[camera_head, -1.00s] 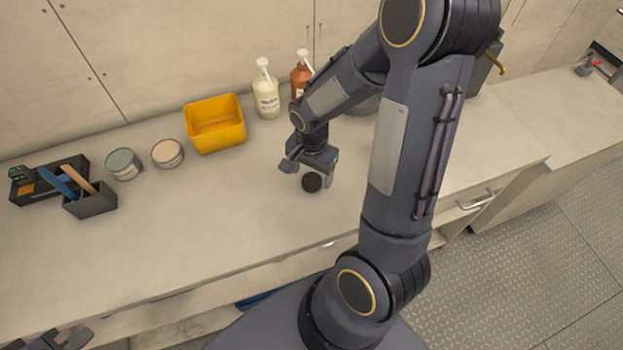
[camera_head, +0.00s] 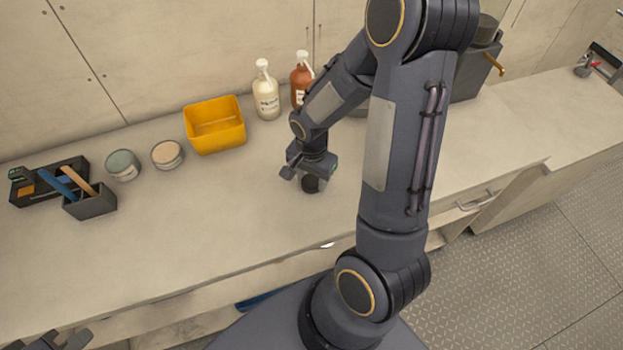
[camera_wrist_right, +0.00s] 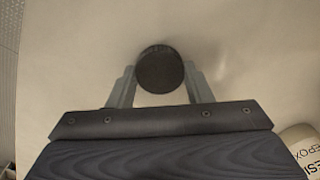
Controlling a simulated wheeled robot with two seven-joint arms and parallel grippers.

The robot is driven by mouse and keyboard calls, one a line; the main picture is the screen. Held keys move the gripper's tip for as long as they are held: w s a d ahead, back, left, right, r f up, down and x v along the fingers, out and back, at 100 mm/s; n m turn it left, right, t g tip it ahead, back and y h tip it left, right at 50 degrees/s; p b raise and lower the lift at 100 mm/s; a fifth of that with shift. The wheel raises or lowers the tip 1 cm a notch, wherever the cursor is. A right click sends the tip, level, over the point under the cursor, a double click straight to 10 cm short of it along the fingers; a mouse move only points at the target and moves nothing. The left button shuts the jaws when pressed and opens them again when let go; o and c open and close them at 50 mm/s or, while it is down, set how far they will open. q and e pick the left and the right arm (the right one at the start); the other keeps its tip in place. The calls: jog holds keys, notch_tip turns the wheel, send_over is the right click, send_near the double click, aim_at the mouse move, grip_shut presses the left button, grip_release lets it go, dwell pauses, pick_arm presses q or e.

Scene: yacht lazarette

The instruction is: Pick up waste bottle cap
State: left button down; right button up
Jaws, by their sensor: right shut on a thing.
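The waste bottle cap (camera_head: 311,185) is a small, round, black cap on the pale counter (camera_head: 235,215) in the head view. My right gripper (camera_head: 310,178) is over it from above and partly hides it. In the right wrist view the cap (camera_wrist_right: 160,69) sits between the two fingertips, and my right gripper (camera_wrist_right: 160,82) is shut on it. It looks to be at counter level; I cannot tell whether it touches the surface. My left gripper (camera_head: 62,340) shows only partly at the bottom left corner, over no object, and its jaw opening is unclear.
A yellow bin (camera_head: 216,126) stands behind, left of the cap. A white pump bottle (camera_head: 266,92) and a brown one (camera_head: 301,78) stand near my right arm. Two round tins (camera_head: 167,154) and a dark holder with tools (camera_head: 90,202) are further left. The front counter is clear.

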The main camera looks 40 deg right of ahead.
aim_at(311, 180)
jog(key=shift+w+r, duration=0.1)
jog(key=shift+r, duration=0.35)
notch_tip(311, 180, up, 3)
jog(key=shift+f, duration=0.2)
jog(key=s+d+r+b, duration=0.1)
jog(key=s+d+r, duration=0.4)
jog(key=s+r, duration=0.4)
jog(key=s, duration=0.4)
jog(key=shift+d+r, duration=0.15)
jog(key=shift+r, duration=0.1)
